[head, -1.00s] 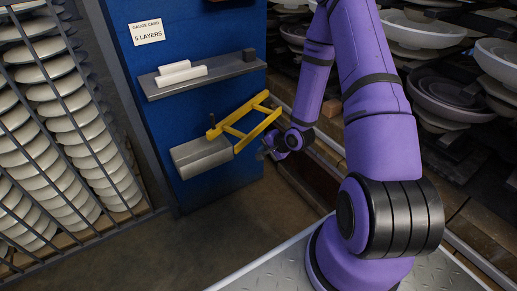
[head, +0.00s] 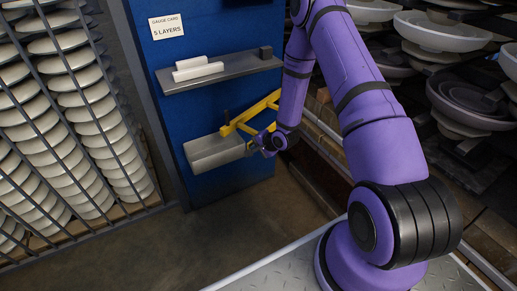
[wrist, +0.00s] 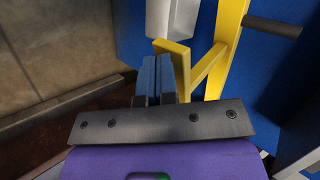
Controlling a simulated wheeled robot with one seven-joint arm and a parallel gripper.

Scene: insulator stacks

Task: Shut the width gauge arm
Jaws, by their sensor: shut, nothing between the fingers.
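The width gauge arm (head: 252,115) is a yellow braced frame on the blue panel, beside and above a grey block (head: 215,151). My gripper (head: 256,147) is at the frame's outer lower end, right of the block, partly hidden by my own wrist. In the wrist view my gripper (wrist: 153,72) has its fingers together with nothing between them. The yellow frame (wrist: 228,45) stands just right of the fingers there. One bar runs close along their right side; I cannot tell whether they touch. The grey block (wrist: 172,16) is just beyond the fingertips.
A grey shelf (head: 220,72) with white bars (head: 198,71) and a dark block (head: 265,52) is above the gauge. A card (head: 167,25) reads "5 LAYERS". Caged insulator stacks (head: 65,120) stand left, more insulators (head: 470,100) right. Floor below the panel is clear.

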